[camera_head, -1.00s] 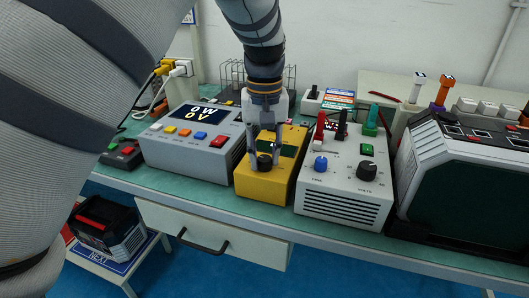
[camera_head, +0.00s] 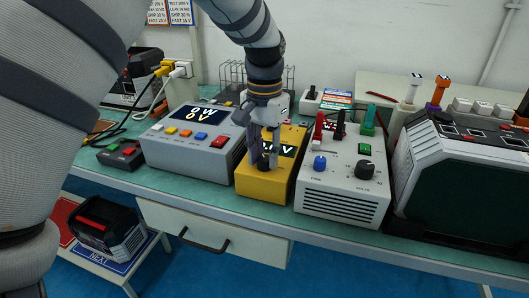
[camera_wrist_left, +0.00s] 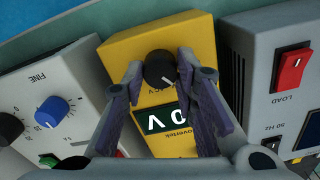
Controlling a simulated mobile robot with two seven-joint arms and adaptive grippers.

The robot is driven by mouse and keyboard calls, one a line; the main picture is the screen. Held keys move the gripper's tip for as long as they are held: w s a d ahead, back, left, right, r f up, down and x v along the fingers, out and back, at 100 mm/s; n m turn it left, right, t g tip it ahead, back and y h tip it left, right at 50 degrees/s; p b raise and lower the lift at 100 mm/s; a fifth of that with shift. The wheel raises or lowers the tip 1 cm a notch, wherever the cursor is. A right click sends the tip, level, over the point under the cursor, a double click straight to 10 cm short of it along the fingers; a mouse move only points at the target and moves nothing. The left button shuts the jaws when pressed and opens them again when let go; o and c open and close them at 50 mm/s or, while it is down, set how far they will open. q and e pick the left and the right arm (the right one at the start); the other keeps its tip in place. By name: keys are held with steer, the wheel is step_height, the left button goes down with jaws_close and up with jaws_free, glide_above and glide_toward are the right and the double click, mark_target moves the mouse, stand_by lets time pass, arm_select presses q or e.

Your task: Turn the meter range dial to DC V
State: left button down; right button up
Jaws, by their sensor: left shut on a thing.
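The yellow meter (camera_head: 258,187) stands on the bench between two grey boxes. Its black range dial (camera_head: 263,163) is on the top face near the front edge and also shows in the left wrist view (camera_wrist_left: 160,68). My left gripper (camera_head: 265,157) reaches down from above, with its two fingers on opposite sides of the dial, shut on it. The meter's display (camera_wrist_left: 161,118) is lit and shows a 0 and a V, upside down in the wrist view. The fingers partly cover it in the head view. The dial's printed labels are mostly hidden. My right gripper is not in view.
A grey box with a 0 W 0 V display (camera_head: 183,152) stands close on the left. A white supply with blue and black knobs (camera_head: 341,185) stands close on the right. A black and grey unit (camera_head: 465,180) is farther right. A wire rack (camera_head: 275,75) is behind.

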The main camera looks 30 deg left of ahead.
mark_target(264, 158)
arm_select(q)
steer(key=shift+m, duration=1)
steer(key=c, duration=1.3)
jaws_free()
step_height(264, 158, up, 12)
